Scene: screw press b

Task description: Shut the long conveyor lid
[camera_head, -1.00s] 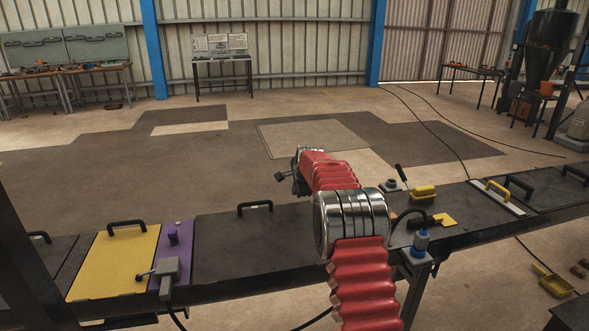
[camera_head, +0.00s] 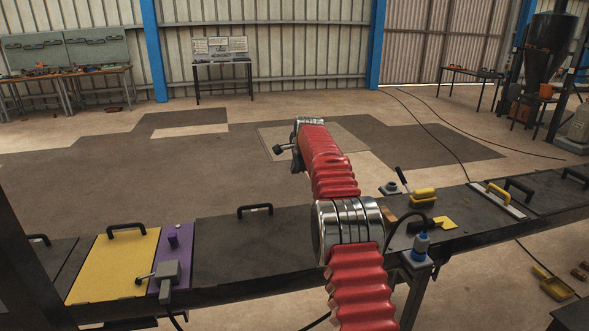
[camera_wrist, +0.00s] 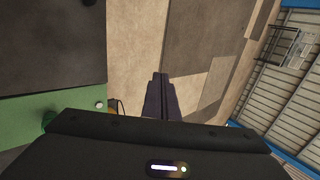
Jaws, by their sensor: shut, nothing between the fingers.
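The conveyor runs across the lower part of the head view. Its long dark grey lid (camera_head: 225,250) has a black handle (camera_head: 255,209) near the far edge. It looks flat, but my arm hides its right part, so I cannot tell whether it is fully shut. My gripper (camera_head: 278,149) is up beyond the conveyor's far side, right of that handle and apart from the lid. In the wrist view its dark fingers (camera_wrist: 160,97) are together and empty, over the floor. A dark grey panel (camera_wrist: 50,45), perhaps this lid, shows at upper left there.
Left of the long lid are a purple panel (camera_head: 178,258) with a grey lever box (camera_head: 167,277) and a yellow lid (camera_head: 112,267). A green panel (camera_wrist: 55,115) shows in the wrist view. The floor beyond is clear.

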